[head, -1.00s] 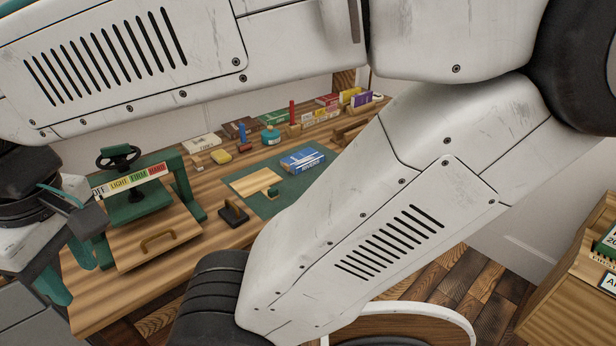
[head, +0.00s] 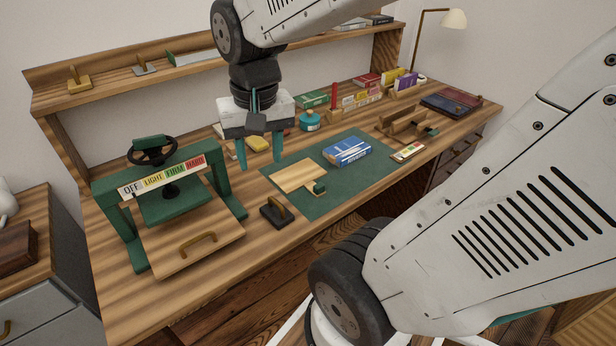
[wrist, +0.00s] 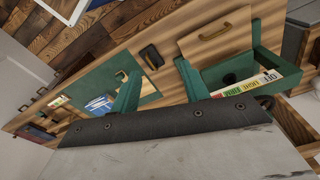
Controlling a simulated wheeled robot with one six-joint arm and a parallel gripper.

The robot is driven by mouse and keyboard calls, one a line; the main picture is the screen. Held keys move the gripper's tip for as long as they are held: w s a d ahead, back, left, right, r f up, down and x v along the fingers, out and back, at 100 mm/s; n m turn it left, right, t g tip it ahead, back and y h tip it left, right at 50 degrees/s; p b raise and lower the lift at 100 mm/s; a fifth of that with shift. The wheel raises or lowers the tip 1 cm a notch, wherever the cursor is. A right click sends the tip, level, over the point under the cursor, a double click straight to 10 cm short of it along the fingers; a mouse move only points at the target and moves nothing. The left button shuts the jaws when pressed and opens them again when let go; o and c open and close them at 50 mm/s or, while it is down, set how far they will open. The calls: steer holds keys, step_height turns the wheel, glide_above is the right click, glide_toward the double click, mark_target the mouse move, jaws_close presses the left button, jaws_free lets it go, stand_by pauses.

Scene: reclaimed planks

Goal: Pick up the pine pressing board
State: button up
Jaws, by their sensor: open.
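Two light wooden boards are in the head view, and I cannot tell for certain which is the pine pressing board. One board (head: 196,247) with a brass handle lies at the front of the green press (head: 118,220), partly under its plate. The other, a plain pale board (head: 292,174), lies flat on the green mat (head: 330,200) with a small green-ended block at its near corner. My gripper (head: 260,160) is open and empty, pointing down above the desk between press and mat. In the wrist view its fingers (wrist: 158,70) are apart; the handled board (wrist: 215,40) shows beyond them.
A black block with a wooden handle (head: 276,211) stands between press and mat. A blue box (head: 347,151) lies on the mat. Books and a teal bottle (head: 310,120) stand behind. A raised shelf (head: 140,75) runs along the back. The desk's front left strip is clear.

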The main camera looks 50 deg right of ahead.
steer(key=w+d+f+m, duration=0.6)
steer(key=d+f+m, duration=0.1)
steer(key=d, duration=0.4)
steer(key=m+g, duration=0.1)
steer(key=m, duration=0.7)
glide_above(319, 185)
step_height(319, 185, down, 12)
steer(key=shift+w, duration=0.15)
steer(key=f, duration=0.7)
steer(key=shift+s+f, duration=0.25)
steer(key=shift+f, duration=0.1)
jaws_close()
